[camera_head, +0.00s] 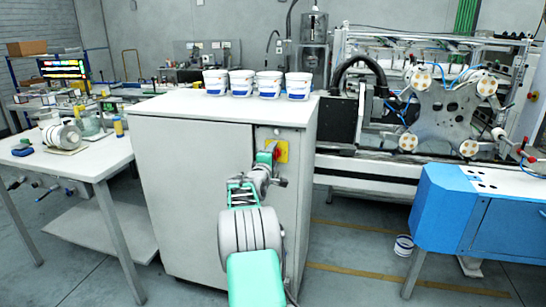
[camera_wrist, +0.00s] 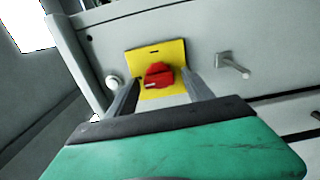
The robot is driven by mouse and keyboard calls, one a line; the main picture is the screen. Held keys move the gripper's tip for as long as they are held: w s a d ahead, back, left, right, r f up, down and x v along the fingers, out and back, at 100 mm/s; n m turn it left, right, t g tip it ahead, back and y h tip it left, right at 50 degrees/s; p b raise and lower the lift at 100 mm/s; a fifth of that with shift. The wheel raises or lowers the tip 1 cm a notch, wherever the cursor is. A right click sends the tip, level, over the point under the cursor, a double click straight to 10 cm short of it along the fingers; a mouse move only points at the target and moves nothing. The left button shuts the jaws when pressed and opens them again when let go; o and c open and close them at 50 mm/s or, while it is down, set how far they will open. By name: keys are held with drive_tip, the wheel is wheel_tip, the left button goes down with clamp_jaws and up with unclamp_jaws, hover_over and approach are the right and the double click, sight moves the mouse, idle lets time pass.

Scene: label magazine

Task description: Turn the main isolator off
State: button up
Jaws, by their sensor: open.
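The main isolator is a red rotary knob (camera_wrist: 158,75) on a yellow plate (camera_wrist: 172,53), fixed to the cabinet. In the head view the yellow plate (camera_head: 282,150) shows on the upper right part of the cabinet front, and my arm partly covers it. My gripper (camera_wrist: 160,88) is open, with one finger on each side of the red knob in the wrist view. The fingertips are at or close to the knob; I cannot tell whether they touch it. A small white pointer mark shows on the knob's lower left side.
The grey cabinet (camera_head: 190,190) has several white tubs on top. A metal handle (camera_wrist: 233,65) sticks out right of the plate, and a round white knob (camera_wrist: 114,81) sits left. A white table (camera_head: 70,165) stands left, a blue machine (camera_head: 480,215) right.

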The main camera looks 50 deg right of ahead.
drive_tip(key=v, duration=0.7)
drive_tip(key=shift+a+b, duration=0.35)
drive_tip(key=shift+b, duration=0.05)
drive_tip(key=shift+s, duration=0.15)
drive_tip(key=w+a+m+y+p, duration=0.1)
drive_tip(key=a+y+p, duration=0.15)
drive_tip(key=a, duration=0.75)
drive_tip(key=w+a+m+t+y+p, duration=0.1)
drive_tip(key=a+y, duration=0.3)
drive_tip(key=a, duration=0.6)
drive_tip(key=w+a+m+y+p, duration=0.15)
drive_tip(key=a+y, duration=0.25)
drive_tip(key=a, duration=0.6)
drive_tip(key=s+a+f+g+y+p, duration=0.2)
drive_tip(key=s+a+y, duration=0.1)
drive_tip(key=s+a, duration=0.8)
drive_tip(key=s+a+f+m+g+y+p, duration=0.1)
drive_tip(key=s+a+f+g+y, duration=0.1)
drive_tip(key=s+a, duration=0.9)
drive_tip(key=a+y, duration=0.1)
drive_tip(key=a, duration=0.3)
drive_tip(key=shift+a+f+g+p, duration=0.3)
drive_tip(key=shift+a+g+p, duration=0.05)
drive_tip(key=shift+g, duration=0.05)
